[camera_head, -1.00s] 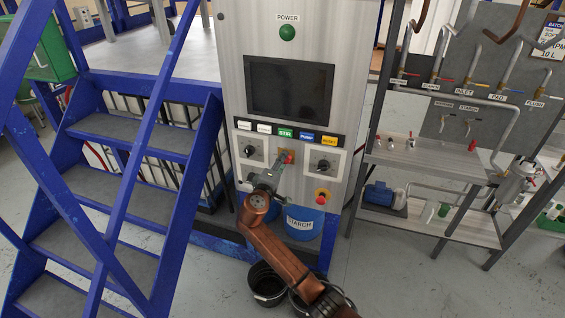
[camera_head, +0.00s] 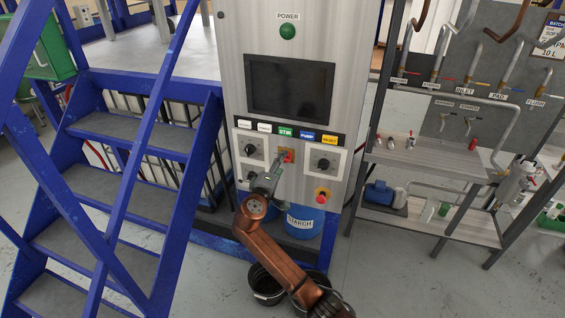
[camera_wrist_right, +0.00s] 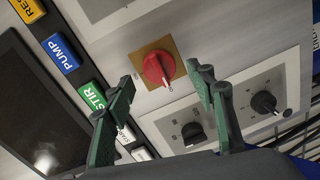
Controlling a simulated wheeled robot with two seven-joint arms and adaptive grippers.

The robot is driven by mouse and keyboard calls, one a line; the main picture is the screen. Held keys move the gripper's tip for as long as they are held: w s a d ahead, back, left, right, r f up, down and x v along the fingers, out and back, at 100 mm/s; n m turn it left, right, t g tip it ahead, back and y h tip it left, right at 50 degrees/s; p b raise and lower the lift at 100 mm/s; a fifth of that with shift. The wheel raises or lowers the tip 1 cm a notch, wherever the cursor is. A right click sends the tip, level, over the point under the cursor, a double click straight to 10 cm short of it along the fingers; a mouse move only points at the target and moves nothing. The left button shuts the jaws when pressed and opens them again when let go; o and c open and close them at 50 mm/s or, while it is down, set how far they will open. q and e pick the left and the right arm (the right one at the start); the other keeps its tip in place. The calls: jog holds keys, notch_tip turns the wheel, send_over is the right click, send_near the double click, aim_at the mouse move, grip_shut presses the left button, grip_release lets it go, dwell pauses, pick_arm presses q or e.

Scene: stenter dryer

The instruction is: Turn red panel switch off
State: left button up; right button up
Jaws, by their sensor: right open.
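The red panel switch (camera_head: 287,157) is a red rotary knob on a yellow-brown square plate in the middle of the control panel. In the right wrist view the red knob (camera_wrist_right: 158,70) shows in front of and between the fingers, with its pointer end toward the lower right. My right gripper (camera_head: 278,168) is just in front of the panel, a little below and left of the knob in the head view. Its green fingers (camera_wrist_right: 163,92) are spread open on either side of the knob and do not appear to touch it. My left gripper is not in view.
Black knobs (camera_head: 249,149) and (camera_head: 323,165) flank the red switch. Labelled buttons (camera_head: 285,133) and a dark screen (camera_head: 290,89) are above, with a red emergency button (camera_head: 322,195) below right. Blue stairs (camera_head: 130,135) stand left; a piping rack (camera_head: 430,155) stands right.

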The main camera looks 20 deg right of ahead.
jog(key=f+v, duration=0.1)
jog(key=v, duration=0.8)
jog(key=shift+s+a+r, duration=0.2)
jog(key=shift+s+r, duration=0.15)
jog(key=shift+r, duration=0.15)
jog(key=shift+f, duration=0.1)
